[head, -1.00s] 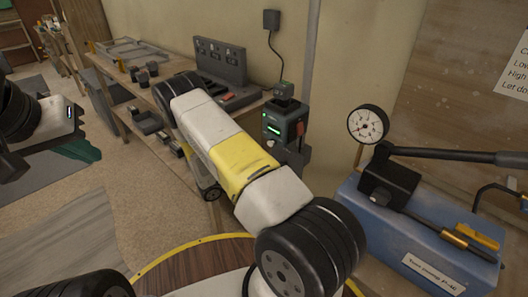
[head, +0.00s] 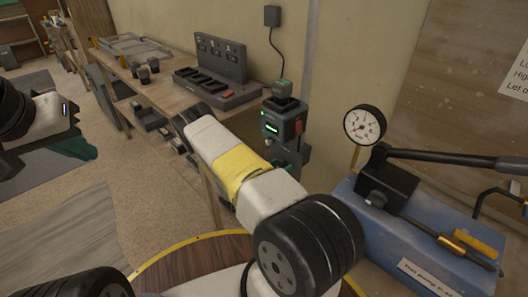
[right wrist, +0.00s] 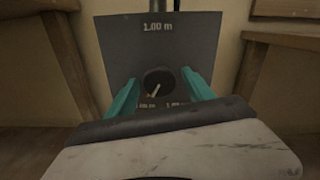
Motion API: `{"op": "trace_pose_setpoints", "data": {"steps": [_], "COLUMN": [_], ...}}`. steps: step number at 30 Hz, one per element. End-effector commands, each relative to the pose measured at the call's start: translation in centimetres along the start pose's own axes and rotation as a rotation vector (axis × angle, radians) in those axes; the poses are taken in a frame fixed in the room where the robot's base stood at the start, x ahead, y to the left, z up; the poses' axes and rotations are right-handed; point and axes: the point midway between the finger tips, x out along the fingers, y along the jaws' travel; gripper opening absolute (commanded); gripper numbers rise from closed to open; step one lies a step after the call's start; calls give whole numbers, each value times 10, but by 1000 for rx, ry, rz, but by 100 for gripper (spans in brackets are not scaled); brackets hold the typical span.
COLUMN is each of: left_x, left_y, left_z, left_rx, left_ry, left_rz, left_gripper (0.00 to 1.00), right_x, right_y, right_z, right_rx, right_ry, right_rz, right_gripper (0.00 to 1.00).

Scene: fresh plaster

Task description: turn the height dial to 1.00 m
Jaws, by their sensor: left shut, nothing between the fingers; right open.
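In the right wrist view a dark grey panel (right wrist: 115,58) carries a white "1.00 m" label near its top. Below it is the round black height dial (right wrist: 157,81). Its pale pointer slants down and slightly left. Small labels under the dial are partly covered by my wrist and hard to read. My right gripper (right wrist: 160,88) is open, with one teal finger on each side of the dial; I cannot tell whether they touch it. My right arm hides that gripper in the head view. My left gripper (head: 78,148) is shut and empty at the far left, away from the dial.
A bench (head: 165,100) with a dark rack (head: 225,72) runs along the wall. A dark device with a green display (head: 284,128) stands beyond my right arm. A blue pump box (head: 400,235) and a round gauge (head: 364,124) are at the right.

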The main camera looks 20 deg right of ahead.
Motion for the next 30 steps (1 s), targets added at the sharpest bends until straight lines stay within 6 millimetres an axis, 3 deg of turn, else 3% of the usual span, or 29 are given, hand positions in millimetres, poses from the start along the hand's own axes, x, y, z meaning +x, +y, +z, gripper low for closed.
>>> {"op": "trace_pose_setpoints", "data": {"steps": [8,17,30], "left_x": [0,0,0], "left_y": [0,0,0], "left_z": [0,0,0], "left_rx": [0,0,0], "left_ry": [0,0,0], "left_rz": [0,0,0], "left_gripper": [0,0,0], "right_x": [2,2,1], "right_y": [0,0,1], "right_z": [0,0,0], "right_rx": [0,0,100], "right_ry": [0,0,0], "right_rz": [0,0,1], "right_gripper": [59,0,0]}}
